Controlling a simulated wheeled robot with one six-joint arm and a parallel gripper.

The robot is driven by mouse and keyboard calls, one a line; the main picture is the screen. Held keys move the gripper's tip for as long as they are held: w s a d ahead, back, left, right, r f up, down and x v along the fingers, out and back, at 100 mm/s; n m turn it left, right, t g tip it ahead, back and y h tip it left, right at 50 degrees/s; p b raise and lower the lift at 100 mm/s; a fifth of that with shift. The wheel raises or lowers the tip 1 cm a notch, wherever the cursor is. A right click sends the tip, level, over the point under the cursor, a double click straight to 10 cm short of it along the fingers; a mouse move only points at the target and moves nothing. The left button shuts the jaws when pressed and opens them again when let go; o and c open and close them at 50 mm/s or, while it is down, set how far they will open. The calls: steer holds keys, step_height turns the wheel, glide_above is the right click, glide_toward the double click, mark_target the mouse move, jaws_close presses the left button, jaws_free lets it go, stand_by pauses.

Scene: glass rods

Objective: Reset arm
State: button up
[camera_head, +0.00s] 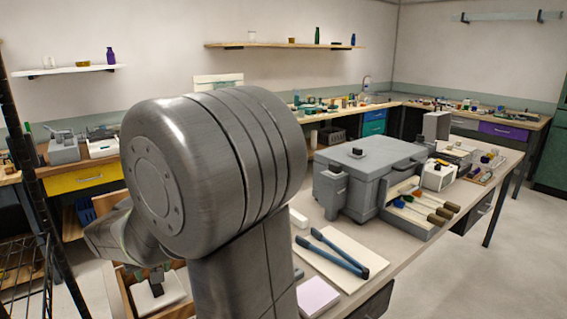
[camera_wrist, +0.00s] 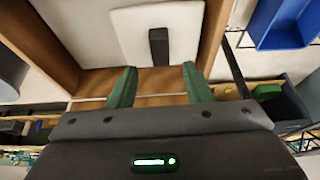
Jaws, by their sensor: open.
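My gripper (camera_wrist: 158,86) shows in the wrist view as two green fingers, spread apart with nothing between their tips. Beyond the fingertips is a white square plate with a dark bar on it (camera_wrist: 128,30), set inside a wooden tray (camera_wrist: 52,45). In the head view my grey arm fills the left middle and hides much of the scene behind it. The wooden tray (camera_head: 124,290) shows partly at the lower left, under the arm. No glass rods can be made out.
A grey lidded case (camera_head: 345,190), a rack of coloured-tip tools (camera_head: 420,212), and blue tongs on a white board (camera_head: 340,255) stand on the bench right of my arm. A blue bin (camera_wrist: 283,22) is at the wrist view's upper right. Open floor lies at the head view's right.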

steer(key=x, duration=0.6)
steer(key=shift+f, duration=0.15)
step_height(320, 180, up, 3)
steer(key=shift+r, duration=0.55)
